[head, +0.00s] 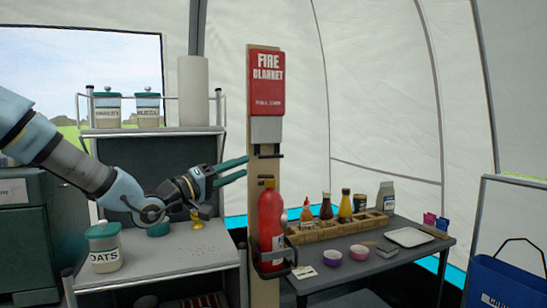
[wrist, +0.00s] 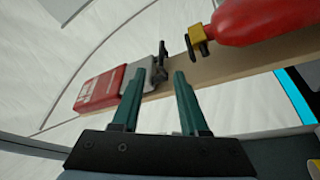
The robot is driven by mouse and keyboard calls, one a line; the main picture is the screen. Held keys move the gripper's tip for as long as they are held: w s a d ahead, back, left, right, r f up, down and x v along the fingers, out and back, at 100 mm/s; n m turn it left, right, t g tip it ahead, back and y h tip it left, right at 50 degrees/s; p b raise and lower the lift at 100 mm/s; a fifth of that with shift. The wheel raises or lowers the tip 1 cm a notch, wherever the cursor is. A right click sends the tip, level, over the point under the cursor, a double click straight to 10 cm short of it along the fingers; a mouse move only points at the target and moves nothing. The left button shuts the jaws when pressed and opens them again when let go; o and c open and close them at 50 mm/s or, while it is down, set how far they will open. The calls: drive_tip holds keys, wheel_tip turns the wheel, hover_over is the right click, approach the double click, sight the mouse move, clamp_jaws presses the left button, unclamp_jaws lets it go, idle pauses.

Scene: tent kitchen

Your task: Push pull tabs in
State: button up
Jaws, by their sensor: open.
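The red fire blanket case (head: 266,80) hangs on a wooden post, with a pale grey lower part (head: 266,130). Dark pull tabs (head: 268,152) hang just below it. In the wrist view the case (wrist: 98,92) lies to the left, and the dark tabs (wrist: 160,65) show just ahead of and between the fingertips. My gripper (head: 246,168) is open, with green fingers, left of the post and slightly below the tabs in the head view. The wrist view shows its two fingers (wrist: 159,73) apart, with nothing held. I cannot tell whether they touch the tabs.
A red fire extinguisher (head: 270,220) is mounted low on the wooden post (head: 262,180). At left is a grey shelf unit (head: 165,260) with an oats jar (head: 104,250).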

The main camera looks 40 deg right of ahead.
sight(269, 157)
drive_tip(key=p+x, duration=0.2)
drive_tip(key=x, duration=0.6)
drive_tip(key=shift+d, duration=0.3)
drive_tip(key=shift+x, duration=0.85)
drive_tip(key=shift+f, duration=0.1)
clamp_jaws()
